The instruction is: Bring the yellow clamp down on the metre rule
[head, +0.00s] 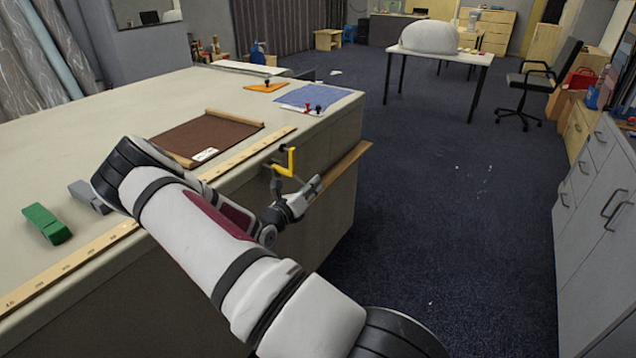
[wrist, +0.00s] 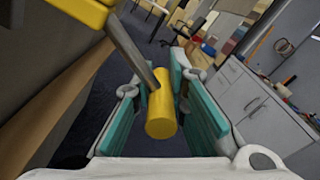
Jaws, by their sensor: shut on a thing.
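The yellow clamp (head: 291,160) is at the front edge of the table, beside the metre rule (head: 250,151). In the wrist view its yellow handle (wrist: 160,112) is between the teal finger pads of my gripper (wrist: 158,80), which is shut on it. A grey rod (wrist: 132,50) runs from the handle to the yellow frame (wrist: 80,10) at the top left. The pale rule lies along the table's front edge, partly hidden by my arm. I cannot tell whether the clamp touches the rule. In the head view my gripper (head: 308,192) is just beyond the table's edge.
On the cloth table (head: 110,105) lie a brown mat (head: 205,138), a green block (head: 46,224), a grey block (head: 88,196), a blue sheet (head: 310,95) and an orange triangle (head: 266,87). A wooden strip (head: 345,168) juts from the table's side. Open floor lies to the right.

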